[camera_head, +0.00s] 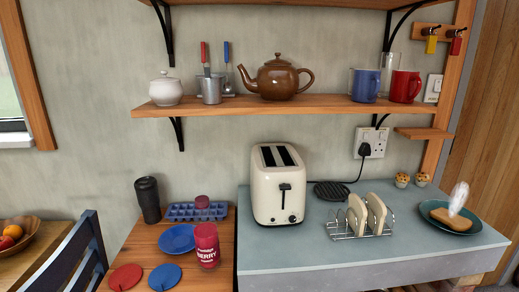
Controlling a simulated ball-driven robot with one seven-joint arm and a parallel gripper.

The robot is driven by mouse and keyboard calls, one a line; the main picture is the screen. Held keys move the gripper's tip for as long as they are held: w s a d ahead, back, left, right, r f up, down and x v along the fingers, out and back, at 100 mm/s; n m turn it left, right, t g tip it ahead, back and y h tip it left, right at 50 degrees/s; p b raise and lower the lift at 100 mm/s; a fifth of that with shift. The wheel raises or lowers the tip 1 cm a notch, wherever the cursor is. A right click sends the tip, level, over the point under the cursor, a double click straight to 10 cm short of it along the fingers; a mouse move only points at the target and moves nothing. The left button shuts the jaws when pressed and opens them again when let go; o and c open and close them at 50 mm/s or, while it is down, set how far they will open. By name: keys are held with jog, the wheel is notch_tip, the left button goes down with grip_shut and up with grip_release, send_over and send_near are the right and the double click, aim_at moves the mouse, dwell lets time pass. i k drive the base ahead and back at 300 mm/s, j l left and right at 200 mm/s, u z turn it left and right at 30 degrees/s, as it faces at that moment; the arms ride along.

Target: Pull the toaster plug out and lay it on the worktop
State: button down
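A black plug (365,150) sits in the white double wall socket (377,141), on its left side. A dark cord runs down from the plug to the worktop, behind the toaster's right side. The cream toaster (276,196) stands upright on the grey-blue worktop (310,254), with two dark slots on top and a black lever in front. My gripper is not in view.
A black trivet (331,191), a toast rack (359,216) with bread and a teal plate (450,217) with toast stand on the worktop. A wooden shelf (300,104) with mugs and a teapot overhangs it. The worktop's front strip is clear.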

aim_at(364, 150)
jog(key=i+l+u, duration=0.3)
jog(key=l+u, duration=0.25)
jog(key=l, duration=0.25)
jog(key=i+l+u, duration=0.15)
jog(key=l+u, duration=0.15)
jog(key=l, duration=0.15)
jog(key=l+u, duration=0.3)
jog(key=l, duration=0.2)
jog(key=i, duration=0.05)
